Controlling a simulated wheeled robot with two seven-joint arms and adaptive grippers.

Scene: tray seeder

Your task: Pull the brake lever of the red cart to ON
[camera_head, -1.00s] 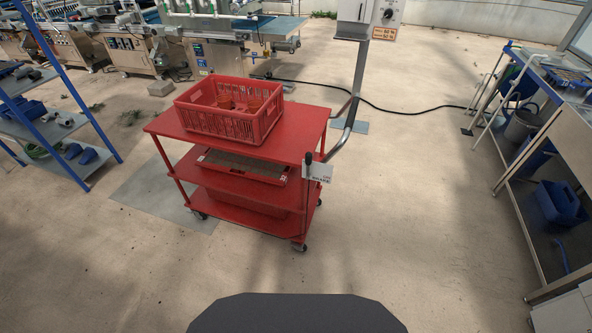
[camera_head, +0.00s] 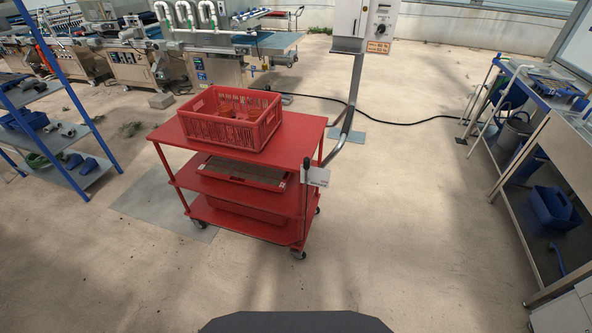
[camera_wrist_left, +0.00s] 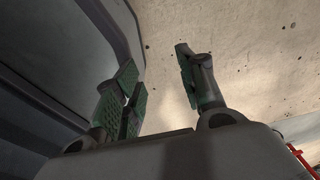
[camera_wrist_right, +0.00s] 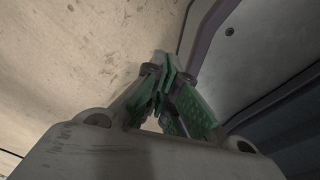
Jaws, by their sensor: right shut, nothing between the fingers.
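The red cart (camera_head: 240,225) stands ahead of me in the head view, on castors, with three shelves. The brake lever (camera_head: 306,172) is a thin upright rod with a dark knob at the cart's front right corner. A small white sign (camera_head: 318,177) is beside it; its lettering is too small to read now. My left gripper (camera_wrist_left: 160,85) is open and empty in the left wrist view, over bare floor. My right gripper (camera_wrist_right: 166,85) is shut and empty in the right wrist view. Neither gripper shows in the head view, and both are away from the lever.
A red crate (camera_head: 228,115) sits on the cart's top shelf. A blue-framed shelf (camera_head: 60,135) stands left, a bench (camera_head: 535,175) right. A post with a control box (camera_head: 365,20) stands behind the cart, with a black cable on the floor. Floor before the cart is clear.

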